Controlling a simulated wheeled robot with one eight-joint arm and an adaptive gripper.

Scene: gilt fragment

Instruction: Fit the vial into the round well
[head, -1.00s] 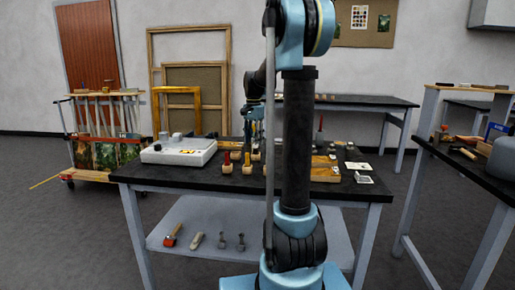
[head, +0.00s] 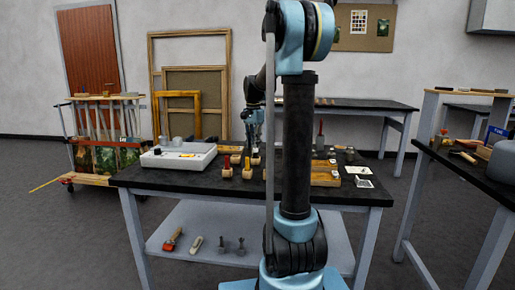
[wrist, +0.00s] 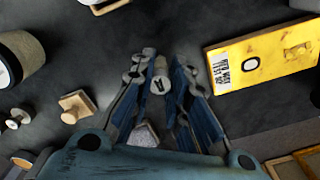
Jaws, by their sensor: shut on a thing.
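My gripper (wrist: 163,88) is shut on the vial (wrist: 158,84), whose pale round end with a dark mark shows between the fingertips in the wrist view. The rest of the vial is hidden by the fingers. A yellow block (wrist: 291,50) with a white label lies to the right of the fingertips. A round well (wrist: 250,63) with a dark rim shows in its face, apart from the vial. In the head view my gripper (head: 252,138) hangs over the back of the dark table, and the vial is too small to make out.
On the dark table (head: 185,176), a white tray (head: 158,160) stands at the left. Several small wooden blocks with upright pieces (head: 227,170) stand near the middle. A wooden board (head: 324,179) and small white items lie right of my arm. A wooden block (wrist: 77,105) lies left of my fingers.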

